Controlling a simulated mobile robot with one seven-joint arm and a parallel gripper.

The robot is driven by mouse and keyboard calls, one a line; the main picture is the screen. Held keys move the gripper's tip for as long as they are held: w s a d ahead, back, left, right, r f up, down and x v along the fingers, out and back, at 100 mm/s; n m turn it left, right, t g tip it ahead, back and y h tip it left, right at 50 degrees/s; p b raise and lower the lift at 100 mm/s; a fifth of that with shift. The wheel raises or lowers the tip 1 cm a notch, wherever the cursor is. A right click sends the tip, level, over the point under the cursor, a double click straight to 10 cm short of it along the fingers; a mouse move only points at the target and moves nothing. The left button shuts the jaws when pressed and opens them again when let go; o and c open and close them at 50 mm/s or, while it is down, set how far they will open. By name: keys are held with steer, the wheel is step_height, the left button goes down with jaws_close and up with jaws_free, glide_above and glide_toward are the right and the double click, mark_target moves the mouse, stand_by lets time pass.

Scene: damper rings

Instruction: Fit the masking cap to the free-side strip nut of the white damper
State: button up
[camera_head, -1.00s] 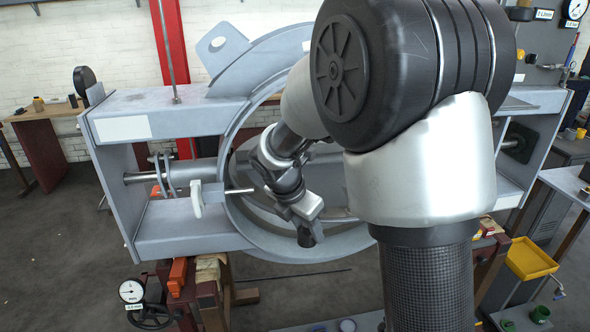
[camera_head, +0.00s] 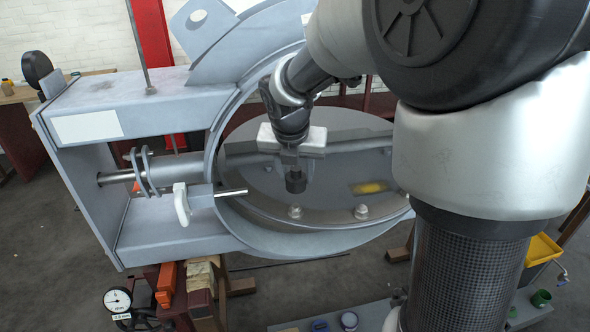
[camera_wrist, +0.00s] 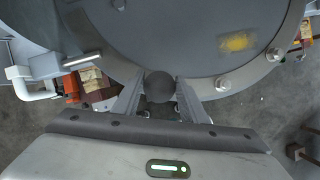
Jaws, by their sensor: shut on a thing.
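The pale grey-white damper (camera_head: 84,87) has a round ring with a dark grey disc (camera_head: 335,170) inside it. Strip nuts sit on the disc's near rim, one (camera_head: 295,211) below my gripper and another (camera_head: 361,211) to its right. The wrist view also shows nuts on the rim, one (camera_wrist: 222,84) right of the fingers and one (camera_wrist: 274,54) farther right. My gripper (camera_head: 294,176) points down over the disc, shut on the dark masking cap (camera_wrist: 159,85). The cap's lower end (camera_head: 295,184) shows apart from the nuts, above the rim. The cap's underside is hidden.
A rod (camera_head: 232,192) with a white handle (camera_head: 181,204) juts toward the disc at the left. A shaft (camera_head: 240,156) crosses behind my gripper. A yellow patch (camera_head: 368,187) marks the disc. A dial gauge (camera_head: 117,300) stands at lower left.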

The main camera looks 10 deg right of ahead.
steer(key=shift+r+p, duration=0.15)
steer(key=shift+p, duration=0.3)
steer(key=shift+f+n, duration=0.2)
steer(key=shift+n, duration=0.1)
steer(key=shift+f+b, duration=1.2)
steer(key=shift+f, duration=1.05)
